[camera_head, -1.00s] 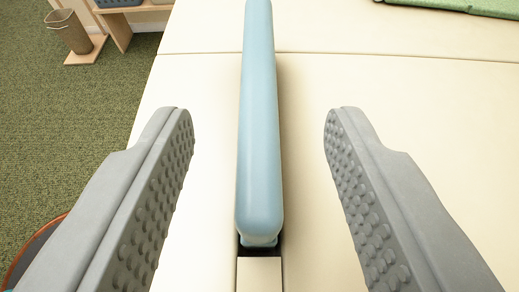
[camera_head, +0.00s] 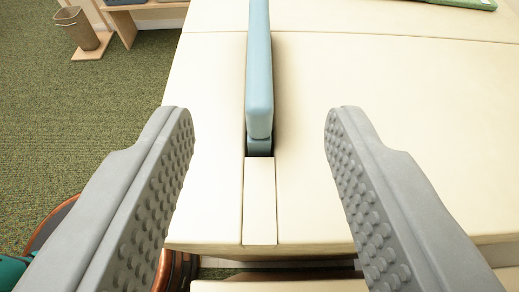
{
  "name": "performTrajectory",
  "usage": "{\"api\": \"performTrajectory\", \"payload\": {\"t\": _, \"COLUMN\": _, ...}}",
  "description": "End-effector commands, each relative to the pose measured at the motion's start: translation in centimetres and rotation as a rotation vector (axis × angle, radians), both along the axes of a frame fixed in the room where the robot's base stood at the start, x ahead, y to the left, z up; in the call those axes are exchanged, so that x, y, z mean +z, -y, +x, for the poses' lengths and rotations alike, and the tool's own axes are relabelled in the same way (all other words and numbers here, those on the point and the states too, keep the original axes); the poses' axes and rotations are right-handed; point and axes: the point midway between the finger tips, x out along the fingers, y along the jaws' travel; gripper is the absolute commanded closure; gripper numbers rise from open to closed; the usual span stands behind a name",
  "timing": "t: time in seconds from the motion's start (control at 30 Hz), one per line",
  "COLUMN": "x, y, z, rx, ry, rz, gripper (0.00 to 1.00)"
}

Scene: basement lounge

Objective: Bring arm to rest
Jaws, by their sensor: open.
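My gripper (camera_head: 258,108) is open, with its two grey studded fingers wide apart and nothing between them. Below and beyond it is a cream-coloured surface (camera_head: 400,90) with seams. A long light-blue bar (camera_head: 259,70) lies in a slot in this surface, and its near end shows between the fingertips in the picture. The bar appears apart from both fingers. The rest of my arm is not in view.
Green carpet (camera_head: 100,120) lies to the left. A woven bin (camera_head: 78,28) stands on a wooden base at the upper left. A dark round object with a reddish rim (camera_head: 50,222) is at the lower left. A green item (camera_head: 470,3) lies at the upper right.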

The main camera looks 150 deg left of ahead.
Motion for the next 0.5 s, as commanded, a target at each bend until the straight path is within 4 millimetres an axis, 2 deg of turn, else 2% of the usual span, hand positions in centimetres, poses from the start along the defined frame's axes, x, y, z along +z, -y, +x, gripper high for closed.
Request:
{"api": "performTrajectory", "payload": {"t": 0.27, "x": 0.6, "y": 0.3, "z": 0.2, "rx": -0.027, "ry": -0.001, "rz": 0.045, "gripper": 0.55}}
{"api": "performTrajectory", "payload": {"t": 0.37, "x": 2.2, "y": 1.2, "z": 0.9, "rx": -0.103, "ry": -0.004, "rz": 0.159, "gripper": 0.55}}
{"api": "performTrajectory", "payload": {"t": 0.5, "x": 5.7, "y": 3.6, "z": 2.8, "rx": -0.296, "ry": 0.007, "rz": 0.404, "gripper": 0.55}}
